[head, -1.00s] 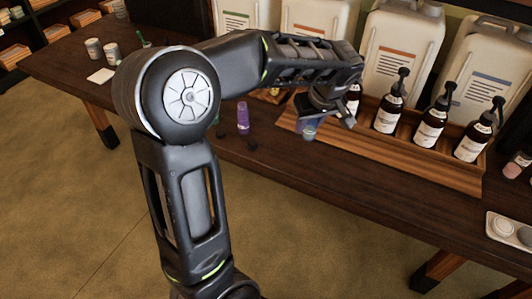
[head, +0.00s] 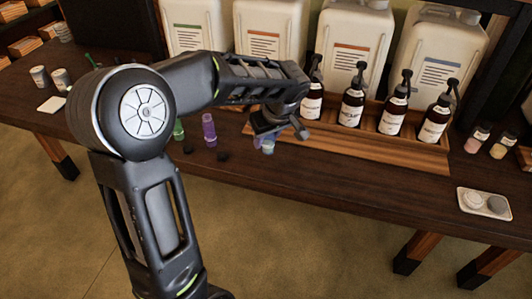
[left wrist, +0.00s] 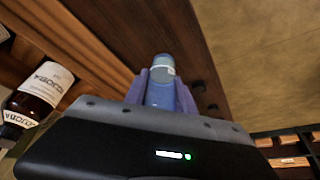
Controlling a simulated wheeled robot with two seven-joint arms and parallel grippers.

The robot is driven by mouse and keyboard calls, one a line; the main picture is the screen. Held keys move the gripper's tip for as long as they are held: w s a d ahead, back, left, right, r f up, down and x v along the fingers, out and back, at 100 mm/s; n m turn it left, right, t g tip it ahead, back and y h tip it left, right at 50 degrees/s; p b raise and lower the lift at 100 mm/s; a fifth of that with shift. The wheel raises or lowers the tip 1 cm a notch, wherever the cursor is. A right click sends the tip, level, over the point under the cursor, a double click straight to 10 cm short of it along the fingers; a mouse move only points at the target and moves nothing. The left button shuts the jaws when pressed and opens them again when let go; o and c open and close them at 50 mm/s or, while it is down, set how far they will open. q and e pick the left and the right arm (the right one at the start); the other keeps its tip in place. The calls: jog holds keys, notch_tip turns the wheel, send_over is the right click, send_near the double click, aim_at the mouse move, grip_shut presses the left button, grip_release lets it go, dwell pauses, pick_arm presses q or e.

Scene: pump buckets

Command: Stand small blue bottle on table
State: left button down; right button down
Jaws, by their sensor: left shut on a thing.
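The small blue bottle (head: 268,147) is in my left gripper (head: 272,136), near the front left of the wooden tray. In the left wrist view the bottle (left wrist: 161,90) sits between the two purple fingers of the left gripper (left wrist: 161,86), which are shut on it. My right gripper is in neither view.
A wooden tray (head: 345,148) holds several brown pump bottles, with large white canisters behind. A purple bottle (head: 209,129), a green bottle (head: 178,130) and black caps (head: 222,155) stand to the left. A small white tray (head: 484,204) lies at the right. The front table strip is mostly clear.

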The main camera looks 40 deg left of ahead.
aim_at(271, 140)
pick_arm(q)
jog(key=shift+f, duration=2.5)
jog(key=shift+f, duration=0.1)
jog(key=shift+f+b, duration=0.1)
jog(key=shift+b, duration=0.3)
jog(key=c, duration=1)
grip_release()
jog(key=shift+c, duration=0.2)
jog(key=shift+d+r+p, duration=0.1)
jog(key=shift+r+p, duration=0.2)
jog(key=shift+r, duration=0.15)
jog(key=v, duration=1.1)
jog(key=shift+d+r, duration=0.15)
jog(key=shift+r, duration=0.05)
